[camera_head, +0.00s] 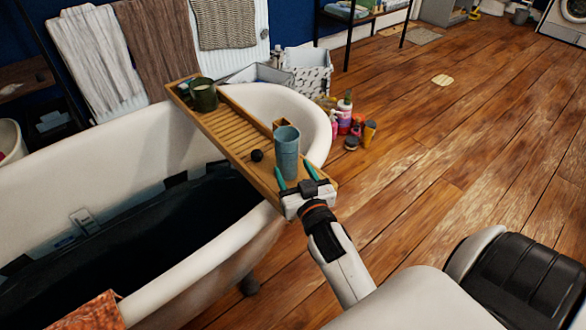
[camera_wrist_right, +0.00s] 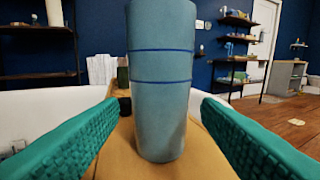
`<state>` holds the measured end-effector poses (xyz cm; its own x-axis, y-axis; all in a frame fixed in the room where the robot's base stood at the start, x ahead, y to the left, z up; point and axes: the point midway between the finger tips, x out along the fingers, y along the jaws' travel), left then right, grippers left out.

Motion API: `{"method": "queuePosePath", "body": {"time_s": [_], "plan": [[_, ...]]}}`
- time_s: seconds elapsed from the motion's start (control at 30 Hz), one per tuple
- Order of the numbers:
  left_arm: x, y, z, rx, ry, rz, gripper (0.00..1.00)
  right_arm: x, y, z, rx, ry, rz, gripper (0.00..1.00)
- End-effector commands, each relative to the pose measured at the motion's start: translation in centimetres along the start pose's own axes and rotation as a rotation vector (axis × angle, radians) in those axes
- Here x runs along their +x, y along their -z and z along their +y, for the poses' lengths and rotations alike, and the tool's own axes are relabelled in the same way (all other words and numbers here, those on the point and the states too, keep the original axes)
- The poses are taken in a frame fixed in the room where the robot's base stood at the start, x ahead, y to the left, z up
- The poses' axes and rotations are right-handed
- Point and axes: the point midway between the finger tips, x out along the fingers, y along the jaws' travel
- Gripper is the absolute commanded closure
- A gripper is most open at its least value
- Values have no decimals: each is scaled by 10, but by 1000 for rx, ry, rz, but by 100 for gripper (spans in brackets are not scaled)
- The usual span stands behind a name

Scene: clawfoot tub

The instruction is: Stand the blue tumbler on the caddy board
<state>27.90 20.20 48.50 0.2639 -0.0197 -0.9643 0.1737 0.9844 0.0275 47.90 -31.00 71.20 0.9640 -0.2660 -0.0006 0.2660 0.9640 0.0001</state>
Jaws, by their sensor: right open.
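The blue tumbler (camera_head: 287,152) stands upright on the near right end of the wooden caddy board (camera_head: 236,140), which lies across the white tub. In the right wrist view the tumbler (camera_wrist_right: 161,90) stands straight ahead, with dark blue rings around it. My right gripper (camera_head: 296,180) is at the near end of the board, just in front of the tumbler. Its green fingers (camera_wrist_right: 160,140) are spread to either side of the tumbler, with gaps showing between them and it. My left gripper is not in view.
A dark green cup (camera_head: 203,95) stands at the board's far end. A small black ball-like item (camera_head: 257,155) sits left of the tumbler. Several bottles (camera_head: 345,108) stand on the wooden floor beyond the tub. Towels (camera_head: 155,40) hang behind; the floor to the right is mostly clear.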

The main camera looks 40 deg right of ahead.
Motion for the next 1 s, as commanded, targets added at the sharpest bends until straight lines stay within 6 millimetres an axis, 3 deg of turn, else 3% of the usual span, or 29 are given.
{"method": "queuePosePath", "body": {"time_s": [0.5, 1.0], "plan": [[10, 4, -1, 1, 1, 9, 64, -18, 0, 0, 0, 1, 0, 42], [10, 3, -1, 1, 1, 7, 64, -19, -1, 0, 0, 0, 0, 42]]}}
